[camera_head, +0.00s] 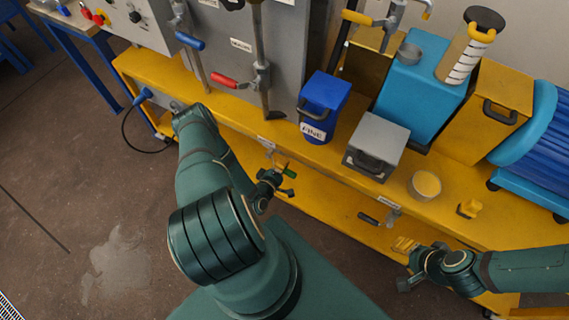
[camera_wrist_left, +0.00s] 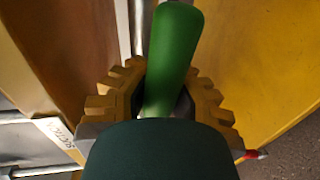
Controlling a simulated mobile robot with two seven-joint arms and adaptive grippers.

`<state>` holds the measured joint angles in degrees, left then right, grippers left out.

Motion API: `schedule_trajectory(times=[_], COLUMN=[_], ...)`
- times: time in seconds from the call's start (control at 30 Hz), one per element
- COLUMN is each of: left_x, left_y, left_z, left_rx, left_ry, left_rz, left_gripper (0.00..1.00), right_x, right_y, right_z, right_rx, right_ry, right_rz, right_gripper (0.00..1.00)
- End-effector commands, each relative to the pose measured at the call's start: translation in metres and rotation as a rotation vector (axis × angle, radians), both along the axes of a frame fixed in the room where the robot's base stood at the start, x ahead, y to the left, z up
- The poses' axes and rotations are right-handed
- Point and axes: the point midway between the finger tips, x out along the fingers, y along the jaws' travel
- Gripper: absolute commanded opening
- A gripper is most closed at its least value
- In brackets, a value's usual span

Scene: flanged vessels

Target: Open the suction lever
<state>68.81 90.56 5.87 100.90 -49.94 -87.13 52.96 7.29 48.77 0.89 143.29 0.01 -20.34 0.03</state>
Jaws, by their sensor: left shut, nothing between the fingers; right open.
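A green lever handle (camera_head: 289,173) shows at the front edge of the yellow bench. In the left wrist view the green handle (camera_wrist_left: 172,55) is large and runs up the middle of the picture. A label reading SUCTION (camera_wrist_left: 58,132) is at its left. My left gripper (camera_head: 278,170) is right by the handle, and its ridged fingers (camera_wrist_left: 165,95) appear to either side of it. The fingers are shut without holding the handle; its lower end is hidden by my gripper body. My right gripper (camera_head: 408,250) is open and empty near the bench's right front.
The yellow bench (camera_head: 330,205) carries a blue box (camera_head: 322,105), a grey box (camera_head: 376,145) and a cup (camera_head: 425,184). Levers with blue (camera_head: 189,41) and red (camera_head: 222,80) handles stand behind my left arm. The brown floor (camera_head: 60,180) is clear at left.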

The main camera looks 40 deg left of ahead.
Motion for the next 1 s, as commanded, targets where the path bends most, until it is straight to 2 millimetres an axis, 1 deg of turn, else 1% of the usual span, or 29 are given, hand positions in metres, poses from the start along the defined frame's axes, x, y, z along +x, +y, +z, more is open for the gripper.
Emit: schedule_trajectory(times=[0.03,0.3,0.77,0.87,0.9,0.93,1.0], left_x=[-0.0044,-0.0043,-0.0045,-0.0042,-0.0037,-0.0033,-0.0026], left_y=[-0.0020,-0.0026,-0.0026,-0.0021,-0.0019,-0.0018,-0.0015], left_z=[-0.0015,0.0034,0.0046,0.0047,0.0049,0.0052,0.0055], left_rx=[-0.026,-0.093,-0.105,-0.103,-0.102,-0.102,-0.101], left_ry=[0.004,-0.012,-0.016,-0.017,-0.017,-0.018,-0.019], left_rz=[-0.002,-0.002,-0.002,-0.001,-0.001,0.000,-0.001], left_gripper=[0.00,0.00,0.00,0.32,0.46,0.55,0.55], right_x=[0.0003,0.0007,0.0009,0.0008,0.0008,0.0008,0.0008], right_y=[-0.0001,-0.0001,-0.0002,-0.0002,-0.0002,-0.0002,-0.0002], right_z=[-0.0012,-0.0027,-0.0027,-0.0027,-0.0027,-0.0027,-0.0027], right_rx=[0.000,0.000,0.000,0.000,0.000,0.000,0.000], right_ry=[-0.001,-0.002,-0.002,-0.002,-0.002,-0.002,-0.002], right_rz=[0.000,-0.001,-0.001,-0.001,-0.001,-0.001,-0.001], right_gripper=[0.47,0.47,0.47,0.47,0.47,0.47,0.47])
